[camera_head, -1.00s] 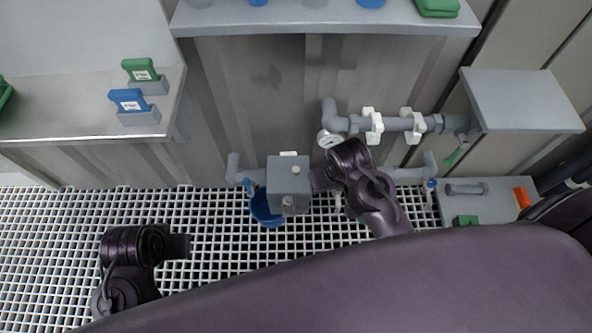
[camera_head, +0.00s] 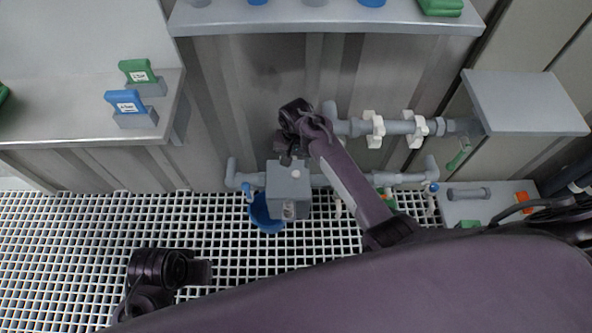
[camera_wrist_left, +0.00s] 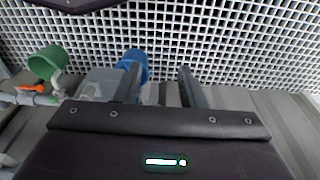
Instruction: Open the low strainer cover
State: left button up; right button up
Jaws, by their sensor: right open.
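The low strainer is a grey box (camera_head: 288,182) on the low pipe near the wall, and its lid looks shut. A small pale knob stands on its top. My right gripper (camera_head: 289,157) is open, pointing down at the box's back edge. I cannot tell whether it touches the cover. My left gripper (camera_head: 203,272) is over the grating, left of and nearer than the box, with nothing in it. In the left wrist view its two fingers (camera_wrist_left: 158,88) are apart, and part of the grey box (camera_wrist_left: 98,84) shows beside them.
A blue bucket (camera_head: 263,213) stands beside and partly under the box. Pipes with white clamps (camera_head: 374,128) run along the wall to the right. A grey shelf (camera_head: 525,102) juts out at right. A bench at left holds green and blue blocks (camera_head: 126,101).

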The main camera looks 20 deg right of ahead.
aim_at(296, 173)
notch_tip(296, 173, down, 6)
jog(key=shift+r+b, duration=0.15)
jog(key=shift+b, duration=0.85)
jog(key=shift+f, duration=0.45)
pick_arm(q)
jog(key=d+t, duration=0.1)
jog(key=w+d+f+h, duration=0.1)
jog(key=d, duration=0.1)
jog(key=shift+w+m+t, duration=0.2)
jog(key=shift+m+t, duration=0.1)
jog(key=shift+t, duration=0.1)
pick_arm(e)
grip_shut()
